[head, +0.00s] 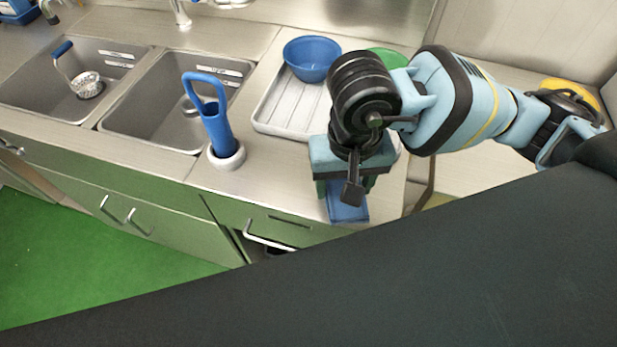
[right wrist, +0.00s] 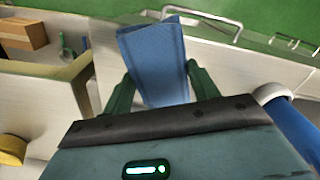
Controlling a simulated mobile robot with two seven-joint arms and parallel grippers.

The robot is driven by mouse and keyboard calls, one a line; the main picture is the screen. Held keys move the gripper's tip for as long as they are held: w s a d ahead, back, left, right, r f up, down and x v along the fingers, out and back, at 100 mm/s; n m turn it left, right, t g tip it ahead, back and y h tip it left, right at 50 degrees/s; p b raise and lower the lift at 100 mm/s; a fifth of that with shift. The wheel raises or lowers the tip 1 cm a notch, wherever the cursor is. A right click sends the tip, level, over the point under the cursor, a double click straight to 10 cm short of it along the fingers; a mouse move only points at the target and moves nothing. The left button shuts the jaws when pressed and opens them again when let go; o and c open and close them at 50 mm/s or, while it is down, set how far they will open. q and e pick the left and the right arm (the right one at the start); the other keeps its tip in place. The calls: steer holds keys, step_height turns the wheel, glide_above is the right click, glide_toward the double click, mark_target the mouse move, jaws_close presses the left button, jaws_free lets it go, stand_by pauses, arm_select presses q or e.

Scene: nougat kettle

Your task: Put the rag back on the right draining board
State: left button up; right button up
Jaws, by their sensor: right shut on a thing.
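The blue rag (head: 347,208) hangs from my right gripper (head: 346,190), at the front edge of the steel counter. In the right wrist view the rag (right wrist: 155,55) shows between the two green fingers of the right gripper (right wrist: 162,88), which is shut on it. The draining board (head: 278,112) is the pale ribbed area right of the sinks, behind and to the left of the gripper. My right arm hides part of its right side. My left gripper is in neither view.
A blue bowl (head: 312,58) stands at the back of the draining board, with a green item (head: 388,58) beside it. A blue-handled tool (head: 215,122) stands upright in a white holder (head: 226,157) left of the gripper. Two sinks (head: 172,105) lie further left.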

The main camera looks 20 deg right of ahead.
steer(key=s+a+m+b, duration=0.3)
steer(key=s+a+m, duration=0.1)
steer(key=s+a, duration=0.35)
glide_above(311, 185)
steer(key=s, duration=0.1)
steer(key=shift+s+a+f+m, duration=0.1)
steer(key=shift+f+m, duration=0.05)
steer(key=shift+f, duration=0.2)
steer(key=shift+s+a+f+m, duration=0.1)
steer(key=shift+f+m, duration=0.05)
steer(key=shift+f, duration=0.2)
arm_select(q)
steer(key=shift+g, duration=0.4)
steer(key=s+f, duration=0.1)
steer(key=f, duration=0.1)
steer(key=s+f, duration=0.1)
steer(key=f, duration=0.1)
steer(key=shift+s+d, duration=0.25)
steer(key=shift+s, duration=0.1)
arm_select(e)
steer(key=shift+w, duration=0.3)
steer(key=f, duration=0.3)
steer(key=shift+w+d+f+p, duration=0.2)
steer(key=shift+w+p, duration=0.1)
steer(key=shift+w, duration=0.05)
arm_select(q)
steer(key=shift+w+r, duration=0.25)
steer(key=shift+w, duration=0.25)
arm_select(e)
steer(key=shift+f, duration=0.1)
